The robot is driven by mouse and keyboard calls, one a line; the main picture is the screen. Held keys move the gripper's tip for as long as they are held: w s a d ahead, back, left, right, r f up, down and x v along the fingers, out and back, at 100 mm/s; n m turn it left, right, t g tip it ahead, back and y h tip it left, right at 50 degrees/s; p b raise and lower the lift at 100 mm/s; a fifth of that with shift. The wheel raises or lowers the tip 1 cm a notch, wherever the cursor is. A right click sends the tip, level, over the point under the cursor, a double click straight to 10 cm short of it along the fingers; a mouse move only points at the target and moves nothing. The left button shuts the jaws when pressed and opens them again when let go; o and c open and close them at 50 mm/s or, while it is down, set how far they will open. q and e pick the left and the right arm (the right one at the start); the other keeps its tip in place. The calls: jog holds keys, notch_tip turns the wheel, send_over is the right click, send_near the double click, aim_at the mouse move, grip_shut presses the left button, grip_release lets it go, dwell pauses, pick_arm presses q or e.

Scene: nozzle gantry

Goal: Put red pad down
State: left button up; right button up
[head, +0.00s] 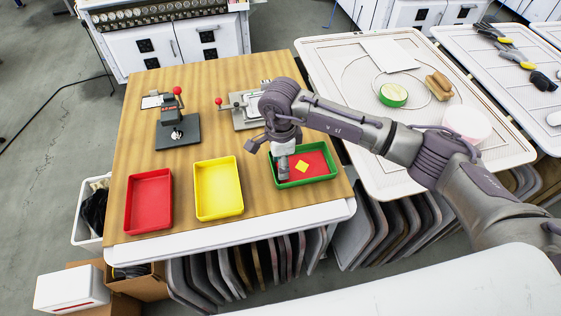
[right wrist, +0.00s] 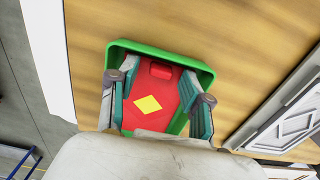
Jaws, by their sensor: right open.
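The red pad (head: 317,160) with a yellow diamond lies in the green tray (head: 330,176) at the right front of the wooden table. The wrist view shows the pad (right wrist: 172,91), with a raised red block near one end, inside the green walls (right wrist: 160,46). My right gripper (head: 281,170) is over the tray's left part in the head view. In the wrist view its two fingers (right wrist: 160,92) are spread on either side of the pad, with nothing held between them. Whether a fingertip touches the pad or tray is unclear. My left gripper is not in view.
A yellow tray (head: 218,189) and a red tray (head: 149,201) stand to the left. A dark press-like fixture (head: 177,131) and a metal fixture with a red knob (head: 238,112) stand behind. Bare wood separates the trays.

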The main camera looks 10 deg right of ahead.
jog(key=shift+r, duration=0.4)
notch_tip(320, 180, up, 11)
jog(key=b, duration=0.2)
jog(key=shift+r+b, duration=0.2)
jog(key=shift+b, duration=0.15)
jog(key=shift+s+f, duration=0.1)
